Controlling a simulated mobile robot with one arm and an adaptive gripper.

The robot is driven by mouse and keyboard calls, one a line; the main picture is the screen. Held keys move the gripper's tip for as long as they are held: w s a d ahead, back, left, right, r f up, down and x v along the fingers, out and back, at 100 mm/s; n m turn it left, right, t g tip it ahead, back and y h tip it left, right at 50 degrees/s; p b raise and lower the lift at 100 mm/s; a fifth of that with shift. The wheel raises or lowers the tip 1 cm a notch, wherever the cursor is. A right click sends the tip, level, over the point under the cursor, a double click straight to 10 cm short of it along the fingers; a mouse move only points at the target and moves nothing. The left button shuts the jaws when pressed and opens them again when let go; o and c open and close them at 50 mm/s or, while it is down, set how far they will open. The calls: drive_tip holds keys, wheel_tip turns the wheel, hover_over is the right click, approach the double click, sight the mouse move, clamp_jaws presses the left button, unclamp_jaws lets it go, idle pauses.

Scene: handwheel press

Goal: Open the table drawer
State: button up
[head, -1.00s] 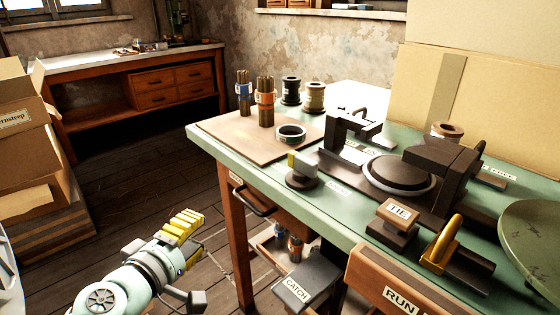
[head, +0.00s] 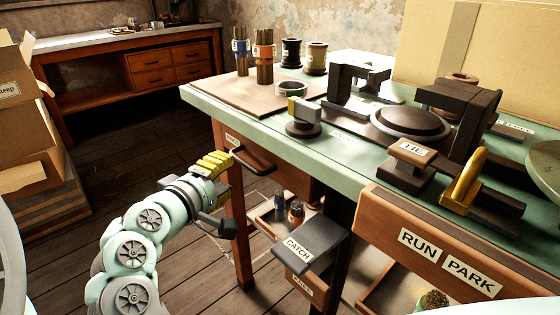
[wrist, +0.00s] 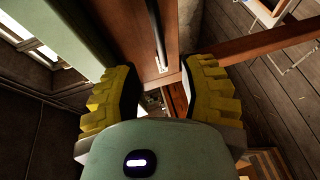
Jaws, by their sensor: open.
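The table drawer (head: 288,177) is a brown wooden front under the left end of the green-topped table (head: 340,151); it looks shut. Its dark bar handle (head: 256,164) stands out from the front. In the wrist view the handle (wrist: 157,32) runs along the wooden front (wrist: 173,50), ahead of my fingers. My gripper (head: 215,165), with yellow ribbed fingers, is just left of the handle in the head view. In the wrist view my gripper (wrist: 162,92) is open, its fingers spread with nothing between them. I cannot tell whether a finger touches the handle.
A grey CATCH plate (head: 310,240) juts out below the drawer, beside a low shelf with small bottles (head: 296,212). A RUN/PARK panel (head: 425,247) is at right. Cardboard boxes (head: 25,130) stand at left. The floor between boxes and table is clear.

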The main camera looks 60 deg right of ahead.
sight(244, 163)
drive_tip(key=x, duration=0.7)
drive_tip(key=shift+d+f, duration=0.1)
drive_tip(key=shift+d, duration=0.3)
drive_tip(key=shift+s, duration=0.1)
drive_tip(key=shift+c, duration=0.3)
clamp_jaws()
drive_tip(key=shift+a, duration=0.1)
